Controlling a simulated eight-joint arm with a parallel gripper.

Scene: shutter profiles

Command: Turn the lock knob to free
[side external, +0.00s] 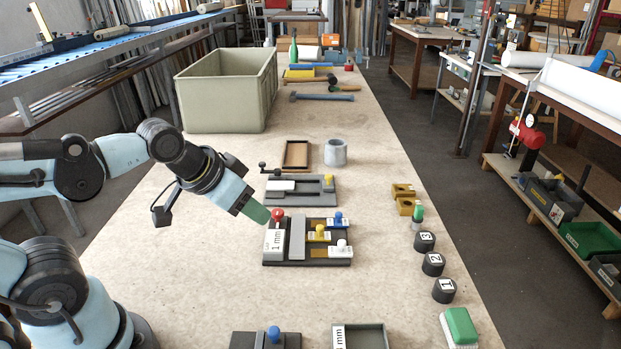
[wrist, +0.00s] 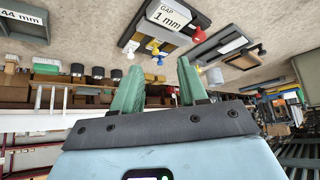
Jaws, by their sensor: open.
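A dark fixture (side external: 296,258) marked "1 mm" lies on the bench and also shows in the wrist view (wrist: 190,38). A red knob (side external: 277,214) stands at its back left corner; it shows in the wrist view (wrist: 199,34) too. Blue (side external: 338,217), yellow (side external: 319,231) and white (side external: 341,244) knobs stand along its right side. I cannot read which is the lock knob or its setting. My gripper (side external: 262,217) is just left of the red knob in the side view. Its green fingers are apart and empty in the wrist view (wrist: 157,85).
Behind the fixture lie a grey plate with a lever (side external: 300,190), a brown tray (side external: 297,155) and a grey cup (side external: 335,152). Numbered black cylinders (side external: 433,264) line the right edge. A large bin (side external: 226,92) stands at the back left. The bench left of the fixture is clear.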

